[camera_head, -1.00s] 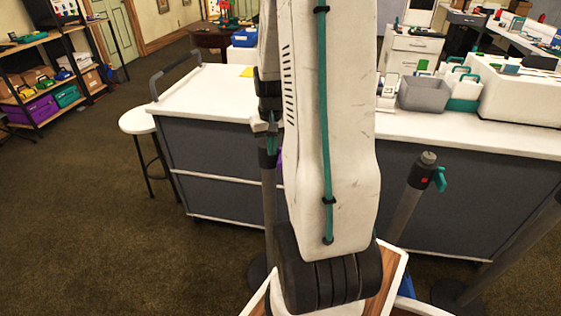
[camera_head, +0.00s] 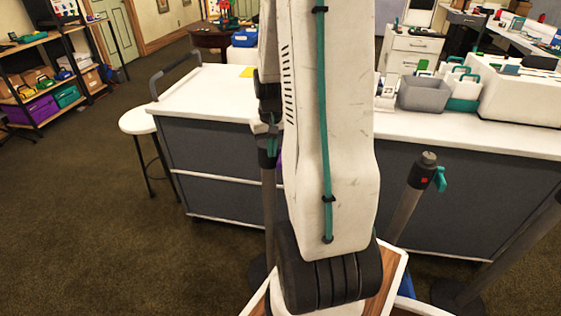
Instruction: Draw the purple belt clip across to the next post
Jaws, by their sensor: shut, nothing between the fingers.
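My gripper (camera_head: 268,118) shows as a dark shape at the left edge of my white arm, over the top of a grey post (camera_head: 268,190). It is shut and holds nothing; its fingertips are small and partly merged with the post top, so contact cannot be told. A teal part (camera_head: 270,147) shows at that post's head. A sliver of purple (camera_head: 281,166) peeks out beside my arm; whether it is the belt clip cannot be told, as my arm hides the rest. Another grey post (camera_head: 408,200), tilted in the picture, has a teal clip (camera_head: 439,179) and a red mark at its head.
A third post (camera_head: 510,255) stands at the right edge. A white-topped grey counter (camera_head: 215,92) runs behind the posts, with a grey bin (camera_head: 423,94) on it. A white stool (camera_head: 137,121) stands at left. The carpet at left is clear.

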